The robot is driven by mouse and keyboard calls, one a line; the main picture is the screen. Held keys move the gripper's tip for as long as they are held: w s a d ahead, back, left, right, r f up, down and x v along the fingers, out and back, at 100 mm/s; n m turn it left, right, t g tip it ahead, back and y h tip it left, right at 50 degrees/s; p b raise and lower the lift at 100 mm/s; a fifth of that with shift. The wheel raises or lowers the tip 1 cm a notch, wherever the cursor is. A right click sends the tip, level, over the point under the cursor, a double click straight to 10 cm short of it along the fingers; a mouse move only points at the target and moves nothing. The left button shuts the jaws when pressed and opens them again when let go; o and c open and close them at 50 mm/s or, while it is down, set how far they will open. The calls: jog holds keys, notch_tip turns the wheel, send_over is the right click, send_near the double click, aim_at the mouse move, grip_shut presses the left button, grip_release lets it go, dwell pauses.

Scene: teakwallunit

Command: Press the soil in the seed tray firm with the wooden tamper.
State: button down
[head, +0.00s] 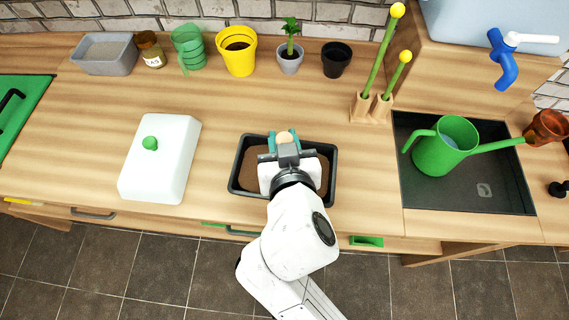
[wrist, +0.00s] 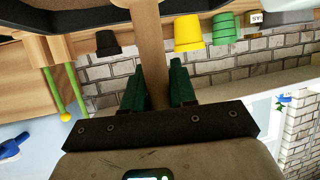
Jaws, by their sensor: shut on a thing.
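The black seed tray (head: 235,172) stands on the wooden counter, with brown soil (head: 250,174) in it. My gripper (head: 284,139) is over the middle of the tray and hides much of the soil. Its green fingers are shut on the wooden tamper, whose pale round top (head: 286,136) shows between them. In the wrist view, which is upside down, the tamper's handle (wrist: 148,45) runs between the fingers (wrist: 160,85) towards the counter. The tamper's lower end is hidden, so I cannot tell whether it touches the soil.
A white lidded box (head: 160,165) with a green knob stands left of the tray. A grey bin (head: 104,58), yellow pot (head: 237,55) and black pot (head: 336,62) line the back. A wooden holder (head: 371,108) and a green watering can (head: 440,155) are to the right.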

jog(key=shift+f+b, duration=0.5)
jog(key=shift+f, duration=0.2)
jog(key=shift+f, duration=0.1)
dwell(0.4)
jog(key=shift+r+p, duration=0.8)
jog(key=shift+r, duration=0.2)
jog(key=d+p, duration=0.1)
jog(key=d, duration=0.5)
jog(key=shift+s, duration=0.3)
jog(key=shift+f, duration=0.2)
dwell(0.4)
